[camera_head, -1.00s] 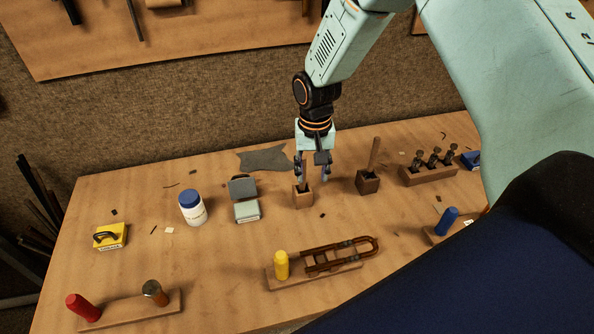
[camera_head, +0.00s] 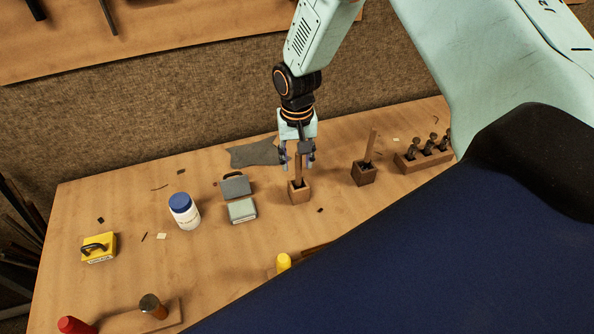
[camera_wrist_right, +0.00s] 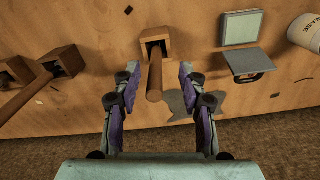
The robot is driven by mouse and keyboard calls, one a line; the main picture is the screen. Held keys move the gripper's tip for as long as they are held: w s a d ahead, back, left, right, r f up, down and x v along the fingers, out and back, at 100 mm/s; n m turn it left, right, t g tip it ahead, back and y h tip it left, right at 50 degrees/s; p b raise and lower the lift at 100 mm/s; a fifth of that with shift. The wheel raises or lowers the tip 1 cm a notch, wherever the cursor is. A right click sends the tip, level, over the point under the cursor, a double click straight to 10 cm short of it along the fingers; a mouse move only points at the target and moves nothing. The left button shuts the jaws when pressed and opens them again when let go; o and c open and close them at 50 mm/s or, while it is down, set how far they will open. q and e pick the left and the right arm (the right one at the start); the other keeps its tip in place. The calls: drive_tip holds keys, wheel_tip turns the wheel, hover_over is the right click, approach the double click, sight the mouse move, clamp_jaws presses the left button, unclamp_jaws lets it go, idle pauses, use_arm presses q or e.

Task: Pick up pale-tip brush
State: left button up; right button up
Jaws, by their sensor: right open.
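A brush-like wooden handle (camera_head: 299,172) stands in a small wooden block (camera_head: 300,196); its lower end is hidden in the block. My right gripper (camera_head: 298,163) is open above the block, its fingers on both sides of the handle. In the wrist view the handle (camera_wrist_right: 155,82) lies between the spread fingers (camera_wrist_right: 157,78), with gaps on both sides. A second, similar handle (camera_head: 370,146) leans in another block (camera_head: 364,174) to the right. No pale tip shows, so I cannot tell which is the pale-tip brush. My left gripper is not in view.
A grey box with raised lid (camera_head: 242,210) and a white jar with blue cap (camera_head: 185,212) stand left of the block. A rack with several dark pieces (camera_head: 424,160) is at right. A grey cloth (camera_head: 254,153) lies behind. My body hides the front right.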

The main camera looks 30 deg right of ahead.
sight(298, 172)
drive_tip(key=shift+s+f, duration=0.15)
drive_tip(key=shift+f, duration=0.25)
drive_tip(key=f, duration=0.3)
drive_tip(key=w+d+f, duration=0.1)
drive_tip(key=f, duration=0.1)
drive_tip(key=shift+f, duration=0.1)
drive_tip(key=shift+s+a+r, duration=0.2)
drive_tip(key=shift+s+r, duration=0.05)
drive_tip(key=shift+s, duration=0.05)
drive_tip(key=shift+c, duration=0.3)
drive_tip(key=shift+w+d+f, duration=0.2)
drive_tip(key=shift+w+f, duration=0.05)
drive_tip(key=shift+w, duration=0.05)
drive_tip(key=c, duration=0.6)
drive_tip(key=shift+s+a+r, duration=0.1)
clamp_jaws()
drive_tip(key=shift+s+r, duration=0.1)
drive_tip(key=shift+s, duration=0.05)
